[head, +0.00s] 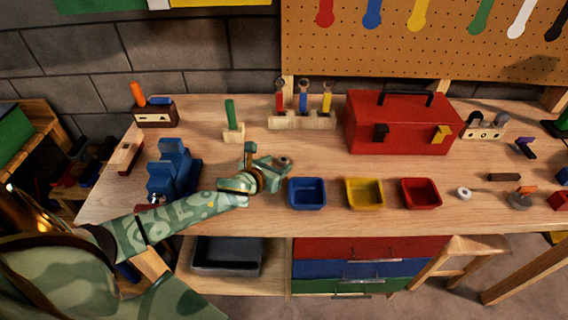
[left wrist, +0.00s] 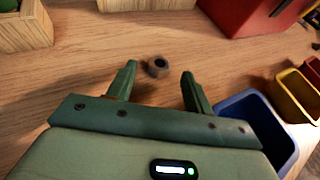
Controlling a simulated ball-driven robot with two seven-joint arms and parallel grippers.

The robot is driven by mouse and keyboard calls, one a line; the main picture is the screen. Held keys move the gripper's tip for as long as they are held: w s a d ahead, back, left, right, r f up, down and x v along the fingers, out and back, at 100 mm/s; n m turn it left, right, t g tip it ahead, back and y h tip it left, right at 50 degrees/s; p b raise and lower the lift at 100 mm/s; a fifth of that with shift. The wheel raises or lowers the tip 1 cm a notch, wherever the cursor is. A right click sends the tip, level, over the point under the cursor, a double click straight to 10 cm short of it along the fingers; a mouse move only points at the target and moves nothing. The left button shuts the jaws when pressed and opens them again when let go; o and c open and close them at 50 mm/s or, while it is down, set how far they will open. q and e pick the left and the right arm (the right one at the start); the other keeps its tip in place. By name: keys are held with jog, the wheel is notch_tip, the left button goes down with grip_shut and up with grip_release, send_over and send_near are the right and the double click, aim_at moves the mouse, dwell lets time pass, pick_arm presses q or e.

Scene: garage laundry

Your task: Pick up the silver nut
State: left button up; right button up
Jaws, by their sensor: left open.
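The silver nut (left wrist: 158,67) lies on the wooden workbench in the left wrist view, a small dull grey ring with a dark hole. My left gripper (left wrist: 158,82) is open and empty; its two green fingers point at the nut, which sits around the gap between the fingertips. Contact is not visible. In the head view my left gripper (head: 266,160) is low over the bench, behind and left of the blue bin, with a small grey ring that looks like the nut (head: 284,160) at its fingertips. My right gripper is not in view.
Blue (head: 307,193), yellow (head: 365,193) and red (head: 421,193) bins stand near the front edge. A blue vise (head: 172,172) is left. A pale ring (head: 464,194) lies right of the bins.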

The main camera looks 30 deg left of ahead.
aim_at(284, 161)
pick_arm(q)
jog(key=x, duration=0.3)
jog(key=shift+s+f, duration=0.1)
jog(key=shift+s, duration=0.1)
jog(key=c, duration=1.1)
jog(key=shift+o, duration=0.2)
